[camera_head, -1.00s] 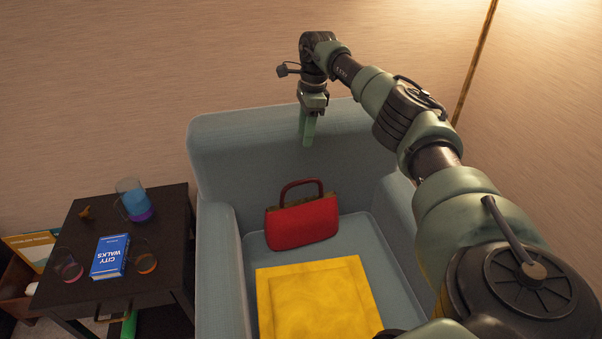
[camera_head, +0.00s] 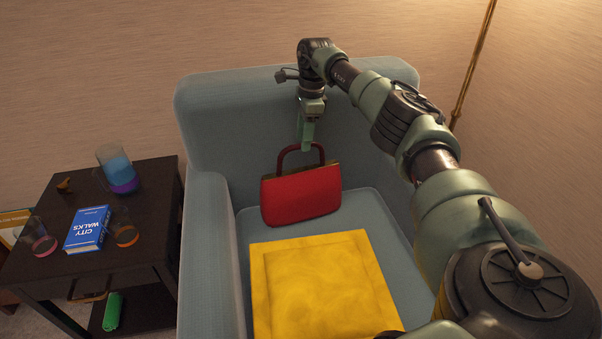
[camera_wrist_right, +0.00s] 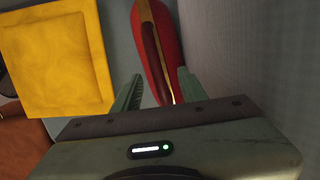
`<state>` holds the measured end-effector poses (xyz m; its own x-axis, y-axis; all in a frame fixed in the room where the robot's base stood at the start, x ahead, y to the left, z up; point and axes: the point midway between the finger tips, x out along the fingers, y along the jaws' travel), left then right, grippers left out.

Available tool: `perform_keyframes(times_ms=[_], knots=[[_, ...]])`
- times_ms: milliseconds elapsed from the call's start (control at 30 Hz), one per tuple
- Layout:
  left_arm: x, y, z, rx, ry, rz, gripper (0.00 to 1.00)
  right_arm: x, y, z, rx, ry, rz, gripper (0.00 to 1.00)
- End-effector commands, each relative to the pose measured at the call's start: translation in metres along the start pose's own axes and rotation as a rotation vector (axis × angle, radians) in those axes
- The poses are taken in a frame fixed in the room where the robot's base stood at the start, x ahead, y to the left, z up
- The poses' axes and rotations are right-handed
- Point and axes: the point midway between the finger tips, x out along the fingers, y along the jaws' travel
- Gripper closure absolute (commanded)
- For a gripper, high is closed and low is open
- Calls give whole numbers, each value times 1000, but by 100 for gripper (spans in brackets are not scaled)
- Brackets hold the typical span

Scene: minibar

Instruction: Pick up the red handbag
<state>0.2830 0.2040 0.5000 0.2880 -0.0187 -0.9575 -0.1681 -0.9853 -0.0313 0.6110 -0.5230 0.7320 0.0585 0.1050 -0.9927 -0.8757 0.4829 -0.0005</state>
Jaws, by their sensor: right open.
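The red handbag (camera_head: 301,196) stands upright on the seat of the blue-grey armchair (camera_head: 215,217), near the backrest, its dark red handle arched up. My right gripper (camera_head: 307,146) is open and points down, at the top of the handle in the head view. In the right wrist view the handbag (camera_wrist_right: 158,50) lies beyond and between the two green fingers of the right gripper (camera_wrist_right: 158,88). I cannot tell whether a finger touches the handle. My left gripper is not in view.
A yellow cushion (camera_head: 318,285) lies on the seat in front of the handbag. A dark side table (camera_head: 130,225) at the left holds a blue book (camera_head: 87,229), a jug (camera_head: 117,167) and glasses. A thin lamp pole (camera_head: 474,65) stands at the right behind the chair.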

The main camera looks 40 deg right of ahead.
Motion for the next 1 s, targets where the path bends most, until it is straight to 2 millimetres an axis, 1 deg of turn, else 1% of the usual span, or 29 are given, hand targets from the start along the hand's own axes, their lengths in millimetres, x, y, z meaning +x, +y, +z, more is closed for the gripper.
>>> perform_keyframes(times_ms=[33,167,333,433,533,1000], knots=[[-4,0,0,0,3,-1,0,7,0,0,-1,0,2,58],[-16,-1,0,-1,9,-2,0,22,1,1,-1,0,2,58],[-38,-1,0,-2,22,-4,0,48,3,4,-2,1,3,58],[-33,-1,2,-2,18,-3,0,59,3,4,-1,1,2,58],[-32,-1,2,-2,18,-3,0,63,3,4,0,0,1,58],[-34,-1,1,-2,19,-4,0,64,3,4,0,0,0,58]])
